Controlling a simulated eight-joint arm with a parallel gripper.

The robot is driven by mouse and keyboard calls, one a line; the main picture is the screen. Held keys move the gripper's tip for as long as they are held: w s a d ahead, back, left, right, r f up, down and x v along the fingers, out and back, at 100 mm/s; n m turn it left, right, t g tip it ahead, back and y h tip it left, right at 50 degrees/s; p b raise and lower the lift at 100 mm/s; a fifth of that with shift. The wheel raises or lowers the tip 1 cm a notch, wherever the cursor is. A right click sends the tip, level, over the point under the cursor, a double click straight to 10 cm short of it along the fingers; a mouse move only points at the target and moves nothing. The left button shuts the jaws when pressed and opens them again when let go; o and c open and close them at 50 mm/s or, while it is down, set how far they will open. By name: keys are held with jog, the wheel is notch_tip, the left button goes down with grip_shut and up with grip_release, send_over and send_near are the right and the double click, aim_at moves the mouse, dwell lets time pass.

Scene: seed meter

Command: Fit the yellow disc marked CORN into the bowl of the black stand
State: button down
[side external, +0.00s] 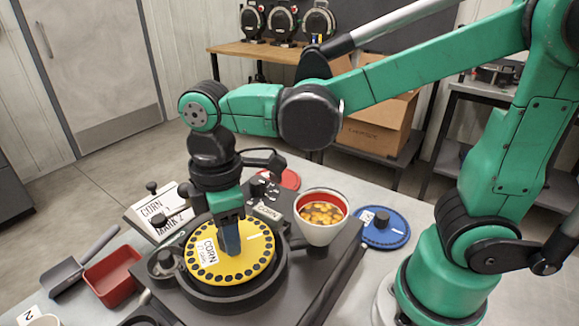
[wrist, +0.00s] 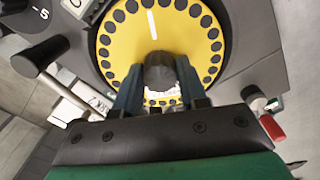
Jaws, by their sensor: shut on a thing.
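The yellow disc marked CORN (side external: 256,262) has a ring of dark holes near its edge and a dark central knob (wrist: 159,72). It is at the bowl (side external: 222,300) of the black stand (side external: 318,272), and looks slightly tilted in the side view. I cannot tell whether it is seated or just above the bowl. My gripper (side external: 230,247) points down at the disc's middle. In the wrist view its two fingers (wrist: 158,88) close on the knob from both sides. The yellow face (wrist: 118,28) fills the upper middle there.
A white cup of yellow kernels (side external: 323,214) stands right of the disc. A blue disc (side external: 386,229) and a red disc (side external: 290,179) lie on the table behind. A red tray (side external: 111,272) and a scoop (side external: 62,276) lie at left. A CORN MARK 2 card (side external: 160,210) stands behind.

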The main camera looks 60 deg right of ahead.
jog(key=shift+f, duration=0.25)
dwell(0.4)
jog(key=shift+f, duration=0.3)
jog(key=shift+f, duration=0.6)
dwell(0.9)
jog(key=shift+c, duration=0.8)
grip_release()
jog(key=shift+r, duration=3)
jog(key=d+m+t, duration=0.2)
jog(key=d+m, duration=0.1)
jog(key=m, duration=0.1)
jog(key=d+f+m+t, duration=0.1)
jog(key=d+m+t, duration=0.1)
jog(key=d+m, duration=0.2)
jog(key=d+f+m+t, duration=0.1)
jog(key=d+m+t, duration=0.2)
jog(key=d+m, duration=0.1)
jog(key=shift+w, duration=0.1)
